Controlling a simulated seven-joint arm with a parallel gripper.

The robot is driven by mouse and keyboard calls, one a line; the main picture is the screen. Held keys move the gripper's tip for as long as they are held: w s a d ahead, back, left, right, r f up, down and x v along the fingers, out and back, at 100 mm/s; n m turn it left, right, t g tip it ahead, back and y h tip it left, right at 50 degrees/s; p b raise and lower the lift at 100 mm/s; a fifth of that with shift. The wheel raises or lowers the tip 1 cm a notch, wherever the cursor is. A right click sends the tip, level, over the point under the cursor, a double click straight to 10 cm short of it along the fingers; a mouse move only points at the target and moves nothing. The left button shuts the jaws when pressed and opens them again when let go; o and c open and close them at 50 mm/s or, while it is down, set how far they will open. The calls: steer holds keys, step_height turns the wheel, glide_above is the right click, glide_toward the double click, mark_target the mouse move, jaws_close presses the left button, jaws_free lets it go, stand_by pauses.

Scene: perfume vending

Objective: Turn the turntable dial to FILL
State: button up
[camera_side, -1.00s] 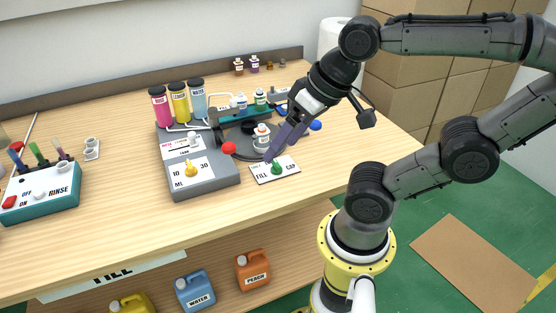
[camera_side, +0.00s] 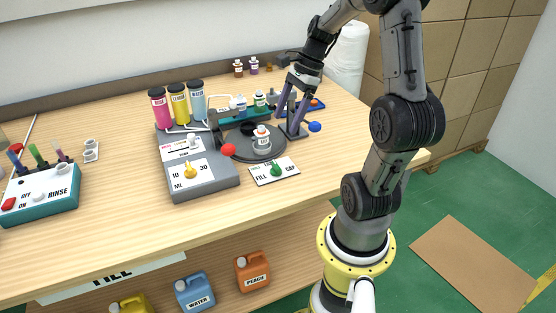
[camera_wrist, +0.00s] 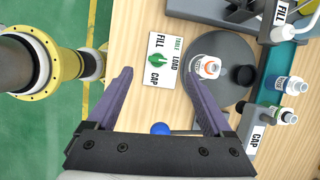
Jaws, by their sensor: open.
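The green dial (camera_side: 277,170) sits on a white plate marked FILL and CAP at the front right of the bench. In the wrist view the dial (camera_wrist: 156,66) shows between my fingers, with FILL, LOAD and CAP around it; I cannot tell which word it points to. The dark round turntable (camera_side: 240,150) is behind the plate and carries a white bottle (camera_side: 262,140). My gripper (camera_side: 289,122) is open and empty, with its two purple fingers spread. It is behind and above the dial, near the turntable's right side, not touching the dial.
A grey filling unit (camera_side: 205,181) with a yellow knob and a red-balled lever stands left of the turntable. A blue ball (camera_side: 315,127) is near my fingers at the right. Bare bench lies right of the plate.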

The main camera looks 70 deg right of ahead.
mark_target(276, 164)
steer(key=shift+m, duration=0.5)
steer(key=x, duration=0.4)
steer(key=s+d+x, duration=0.1)
steer(key=x, duration=0.4)
steer(key=f+x, duration=0.1)
steer(key=x, duration=0.3)
steer(key=shift+s+d+f, duration=0.15)
steer(key=shift+d+f, duration=0.05)
steer(key=shift+f, duration=0.05)
jaws_close()
